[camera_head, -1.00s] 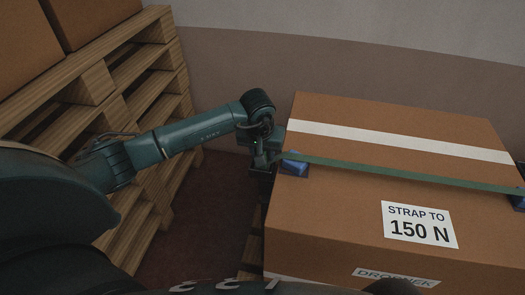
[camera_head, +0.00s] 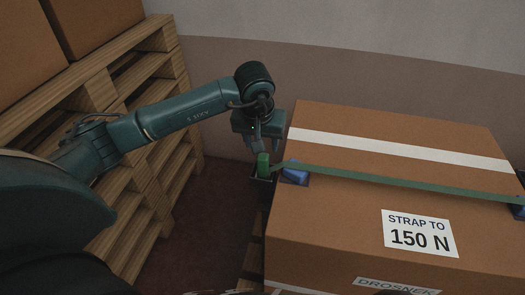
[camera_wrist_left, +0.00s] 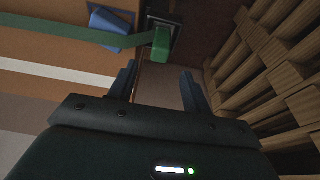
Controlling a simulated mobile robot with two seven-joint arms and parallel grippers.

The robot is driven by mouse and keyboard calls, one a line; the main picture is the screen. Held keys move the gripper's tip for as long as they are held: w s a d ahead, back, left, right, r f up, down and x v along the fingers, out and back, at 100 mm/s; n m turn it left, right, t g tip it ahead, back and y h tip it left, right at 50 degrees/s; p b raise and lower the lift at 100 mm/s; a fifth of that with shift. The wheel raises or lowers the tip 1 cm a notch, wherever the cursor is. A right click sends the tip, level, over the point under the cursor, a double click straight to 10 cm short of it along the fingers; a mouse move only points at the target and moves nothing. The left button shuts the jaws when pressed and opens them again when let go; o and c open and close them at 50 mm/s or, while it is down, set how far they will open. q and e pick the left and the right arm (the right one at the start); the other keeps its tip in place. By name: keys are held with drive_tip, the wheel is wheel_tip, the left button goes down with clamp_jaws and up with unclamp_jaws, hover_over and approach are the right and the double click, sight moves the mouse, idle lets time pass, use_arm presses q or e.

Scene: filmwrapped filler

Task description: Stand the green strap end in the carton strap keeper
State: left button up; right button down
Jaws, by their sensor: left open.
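The green strap end (camera_head: 263,164) stands upright at the dark strap keeper (camera_head: 262,179), beside the carton's left edge. Its lower part seems to be inside the keeper; how deep is hidden. In the left wrist view the strap end (camera_wrist_left: 161,46) shows at the mouth of the dark keeper (camera_wrist_left: 176,28). The green strap (camera_head: 390,180) runs from it across the carton (camera_head: 340,225). My left gripper (camera_head: 257,145) is open and empty, above and behind the strap end, apart from it. Its spread fingers (camera_wrist_left: 158,88) show in the wrist view. My right gripper is not in view.
A blue corner guard (camera_head: 295,175) sits under the strap at the carton's left edge, with another (camera_head: 519,206) at the right. A wooden pallet stack (camera_head: 150,80) stands left of my left arm. Free floor (camera_head: 195,230) lies between it and the carton.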

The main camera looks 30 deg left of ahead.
use_arm(q)
drive_tip(key=shift+v, duration=1.3)
